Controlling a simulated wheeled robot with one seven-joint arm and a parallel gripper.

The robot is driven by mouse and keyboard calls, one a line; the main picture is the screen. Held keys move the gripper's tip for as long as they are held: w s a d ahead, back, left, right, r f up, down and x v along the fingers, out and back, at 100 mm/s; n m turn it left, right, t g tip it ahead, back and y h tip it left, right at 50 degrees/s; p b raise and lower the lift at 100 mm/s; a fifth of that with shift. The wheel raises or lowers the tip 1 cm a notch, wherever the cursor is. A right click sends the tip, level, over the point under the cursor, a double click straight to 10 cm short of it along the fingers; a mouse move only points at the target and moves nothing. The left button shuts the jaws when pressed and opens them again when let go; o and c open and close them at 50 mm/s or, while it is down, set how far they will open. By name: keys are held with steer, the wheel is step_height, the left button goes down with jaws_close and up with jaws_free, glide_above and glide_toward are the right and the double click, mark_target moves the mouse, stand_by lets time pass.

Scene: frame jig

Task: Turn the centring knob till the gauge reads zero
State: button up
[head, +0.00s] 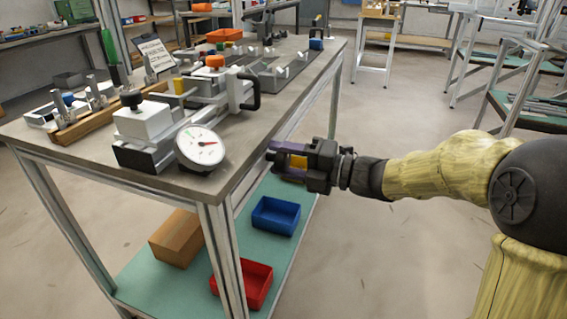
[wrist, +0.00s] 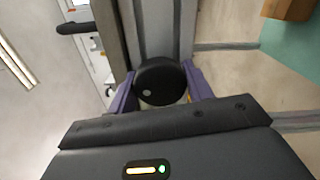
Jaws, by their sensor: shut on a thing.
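The gauge (head: 199,149) is a round white dial on the near end of the fixture, at the table's front corner. Its red needle points to the right; the scale figures are too small to read. My gripper (head: 275,158) is level with the table's right edge, its purple fingers pointing left. In the wrist view, a round black knob (wrist: 160,80) with a small pale dot on its face sits between the purple fingers (wrist: 161,92), which are shut on it. I cannot make out this knob in the head view. A yellow patch shows between the fingers there.
The table (head: 232,150) carries a white block with a black knob (head: 132,98), an orange knob (head: 215,61) and a black handle (head: 252,90). Blue (head: 276,215) and red (head: 257,284) bins and a wooden block (head: 176,238) are on the lower shelf.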

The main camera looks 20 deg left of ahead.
steer(key=shift+f, duration=0.1)
steer(key=o, duration=0.9)
steer(key=shift+o, duration=0.3)
steer(key=shift+r, duration=0.35)
steer(key=shift+w, duration=0.1)
